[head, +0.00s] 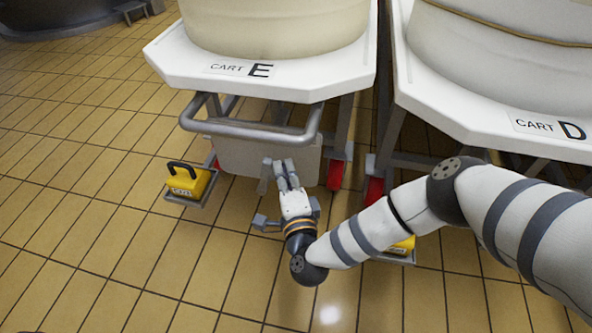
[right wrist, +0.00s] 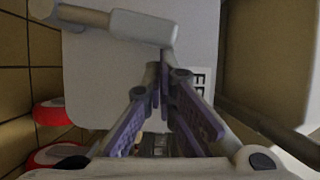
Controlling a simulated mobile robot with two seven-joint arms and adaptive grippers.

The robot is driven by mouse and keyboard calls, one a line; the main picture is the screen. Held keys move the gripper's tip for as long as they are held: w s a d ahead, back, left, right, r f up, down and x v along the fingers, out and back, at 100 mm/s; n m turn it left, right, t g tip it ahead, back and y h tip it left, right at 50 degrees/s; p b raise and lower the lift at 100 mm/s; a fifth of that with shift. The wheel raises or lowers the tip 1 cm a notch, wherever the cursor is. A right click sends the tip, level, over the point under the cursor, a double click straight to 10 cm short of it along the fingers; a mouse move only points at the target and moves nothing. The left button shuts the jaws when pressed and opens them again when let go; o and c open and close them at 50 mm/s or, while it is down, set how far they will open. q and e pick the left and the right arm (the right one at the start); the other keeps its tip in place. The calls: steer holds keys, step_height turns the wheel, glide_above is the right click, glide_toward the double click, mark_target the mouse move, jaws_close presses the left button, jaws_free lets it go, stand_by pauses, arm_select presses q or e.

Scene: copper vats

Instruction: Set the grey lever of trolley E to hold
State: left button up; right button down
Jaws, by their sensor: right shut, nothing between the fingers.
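Trolley E has a white top (head: 180,62) marked CART E. Below its grey push bar (head: 250,130) is a light grey panel (head: 235,155), which also fills the middle of the right wrist view (right wrist: 100,85). The grey lever (head: 264,178) shows beside my right gripper (head: 284,166), at the panel. In the right wrist view the lever (right wrist: 145,28) is a thick grey bar across the top left. My right gripper (right wrist: 163,70) is shut and empty, its fingertips close to the lever; I cannot tell whether they touch. A label (right wrist: 200,82) is partly hidden by the fingers. My left gripper is out of view.
A yellow block (head: 187,182) with a black handle sits on a small grey tray left of the panel. Another yellow block (head: 404,245) is partly behind my right arm. Trolley D (head: 490,115) stands close on the right. The tiled floor at left is clear.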

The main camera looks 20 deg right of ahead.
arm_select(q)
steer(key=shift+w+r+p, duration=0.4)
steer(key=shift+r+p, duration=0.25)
arm_select(e)
steer(key=w+a+r+n+g+h, duration=0.1)
steer(key=w+a+n+g, duration=0.2)
steer(key=w+a+n, duration=0.2)
steer(key=shift+w+a+r+n, duration=0.2)
steer(key=shift+a+n, duration=0.4)
steer(key=shift+a, duration=0.8)
arm_select(q)
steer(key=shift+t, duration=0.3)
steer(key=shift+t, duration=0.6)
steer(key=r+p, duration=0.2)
steer(key=p, duration=0.1)
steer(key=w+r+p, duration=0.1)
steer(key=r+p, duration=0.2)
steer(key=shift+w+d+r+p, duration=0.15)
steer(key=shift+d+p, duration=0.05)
steer(key=shift+p, duration=0.2)
arm_select(e)
steer(key=s+r, duration=0.6)
steer(key=s, duration=0.4)
